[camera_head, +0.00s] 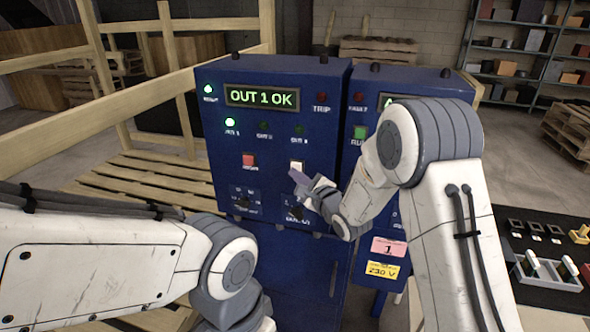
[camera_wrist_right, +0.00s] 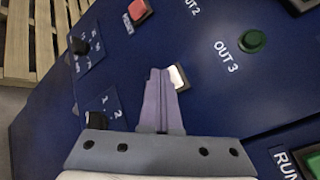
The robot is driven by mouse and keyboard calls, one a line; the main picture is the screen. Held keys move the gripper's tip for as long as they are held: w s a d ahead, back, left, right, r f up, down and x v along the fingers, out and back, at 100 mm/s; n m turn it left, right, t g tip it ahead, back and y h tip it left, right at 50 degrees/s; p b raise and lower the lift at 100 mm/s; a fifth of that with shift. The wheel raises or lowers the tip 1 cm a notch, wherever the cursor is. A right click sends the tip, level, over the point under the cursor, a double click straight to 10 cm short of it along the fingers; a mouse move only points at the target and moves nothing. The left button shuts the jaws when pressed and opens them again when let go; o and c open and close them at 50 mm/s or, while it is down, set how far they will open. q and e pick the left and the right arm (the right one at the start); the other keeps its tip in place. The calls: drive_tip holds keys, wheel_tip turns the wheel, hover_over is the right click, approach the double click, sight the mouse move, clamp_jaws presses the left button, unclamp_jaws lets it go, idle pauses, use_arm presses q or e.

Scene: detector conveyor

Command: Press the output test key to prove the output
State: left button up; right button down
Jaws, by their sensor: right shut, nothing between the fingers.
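The blue control box (camera_head: 330,140) has a display (camera_head: 262,97) reading "OUT 1 OK". A white key (camera_head: 297,166) sits on its front, right of a red button (camera_head: 249,160). My right gripper (camera_head: 295,176) is shut and empty, its tips right at the white key. In the right wrist view, the shut fingers (camera_wrist_right: 159,75) partly cover the white key (camera_wrist_right: 179,77); I cannot tell whether they touch it. A black selector knob (camera_head: 296,213) sits below the key, another (camera_head: 243,202) to its left. My left gripper is out of view.
The OUT 1 lamp (camera_head: 230,122) glows green; the OUT 2 lamp (camera_head: 264,126) and OUT 3 lamp (camera_head: 299,129) look dark. A second blue box (camera_head: 425,82) stands close on the right, partly behind my right arm. A black table (camera_head: 514,215) with parts is at right.

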drive_tip(key=shift+s+a, duration=0.2)
drive_tip(key=shift+s, duration=0.45)
drive_tip(key=shift+s, duration=0.1)
drive_tip(key=s, duration=0.1)
drive_tip(key=s+a, duration=0.1)
drive_tip(key=s, duration=0.1)
drive_tip(key=s+b, duration=0.1)
drive_tip(key=shift+s+a, duration=0.25)
drive_tip(key=shift+s, duration=0.05)
drive_tip(key=s+d+f+n+g+h, duration=0.1)
drive_tip(key=s+n+g+h, duration=0.1)
drive_tip(key=s+n+g, duration=0.3)
drive_tip(key=s+d+f+n+g+h, duration=0.1)
drive_tip(key=s+n+g, duration=0.4)
drive_tip(key=s+n, duration=0.8)
drive_tip(key=s+d+f+n+g+h, duration=0.1)
drive_tip(key=s+n+g+h, duration=0.3)
drive_tip(key=s+n, duration=0.6)
drive_tip(key=s+d+g, duration=0.1)
drive_tip(key=s, duration=0.8)
drive_tip(key=shift+s+f, duration=0.25)
drive_tip(key=shift+f, duration=0.15)
